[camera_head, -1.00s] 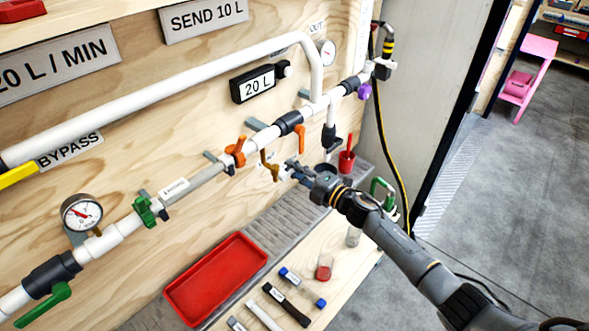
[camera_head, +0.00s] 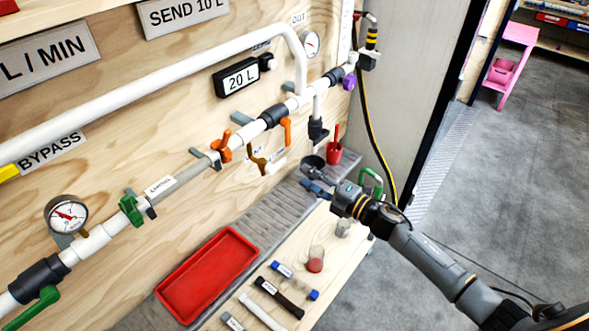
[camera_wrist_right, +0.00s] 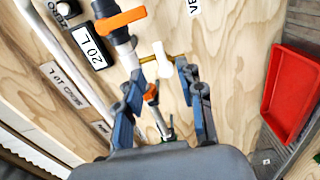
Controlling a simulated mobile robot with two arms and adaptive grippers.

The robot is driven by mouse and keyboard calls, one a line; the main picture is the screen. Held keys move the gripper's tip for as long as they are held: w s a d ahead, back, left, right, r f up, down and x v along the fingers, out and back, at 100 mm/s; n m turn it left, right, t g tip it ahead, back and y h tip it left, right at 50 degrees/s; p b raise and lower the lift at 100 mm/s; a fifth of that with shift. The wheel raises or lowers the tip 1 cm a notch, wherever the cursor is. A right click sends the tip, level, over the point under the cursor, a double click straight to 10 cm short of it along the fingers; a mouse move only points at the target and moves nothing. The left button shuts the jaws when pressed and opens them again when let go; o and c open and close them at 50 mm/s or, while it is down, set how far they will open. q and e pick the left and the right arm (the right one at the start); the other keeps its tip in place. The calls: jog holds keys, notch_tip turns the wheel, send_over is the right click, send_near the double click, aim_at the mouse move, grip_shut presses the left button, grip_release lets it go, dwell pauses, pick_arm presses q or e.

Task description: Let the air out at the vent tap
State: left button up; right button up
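The small brass vent tap (camera_head: 257,160) sticks out from the wooden panel below the white pipe, with a white piece (camera_head: 275,166) at its outer side. In the right wrist view the brass tap (camera_wrist_right: 176,58) and white piece (camera_wrist_right: 160,62) show ahead, between the finger lines. My right gripper (camera_head: 312,188) is to the lower right of the tap in the head view, clear of the panel. In the right wrist view its fingers (camera_wrist_right: 158,74) are apart with nothing gripped. My left gripper is out of view.
Orange handles (camera_head: 222,148) and a green handle (camera_head: 131,208) sit on the pipe. A red tray (camera_head: 252,240) and several small tools lie on the bench.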

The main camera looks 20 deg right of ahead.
jog(key=shift+v, duration=1.1)
jog(key=s+d+f+m+g+h+b, duration=0.1)
jog(key=s+d+f+m+h, duration=0.3)
jog(key=f, duration=0.7)
jog(key=s+d+f+m+g+h, duration=0.15)
jog(key=s+f+m, duration=0.35)
jog(key=f, duration=0.7)
jog(key=s+d+f+m+g+h+b, duration=0.1)
jog(key=s+d+f+m+g+h, duration=0.3)
jog(key=f, duration=0.7)
jog(key=s+a+f+m+g, duration=0.2)
jog(key=s+f, duration=0.4)
jog(key=s, duration=0.6)
jog(key=s+a+f+m+g, duration=0.3)
jog(key=s+f, duration=0.4)
jog(key=s, duration=0.5)
jog(key=s+a+f+m+g, duration=0.2)
jog(key=s+a+f+m, duration=0.2)
jog(key=s, duration=0.9)
notch_tip(320, 180, down, 2)
jog(key=shift+f+b, duration=0.25)
jog(key=shift+b, duration=0.15)
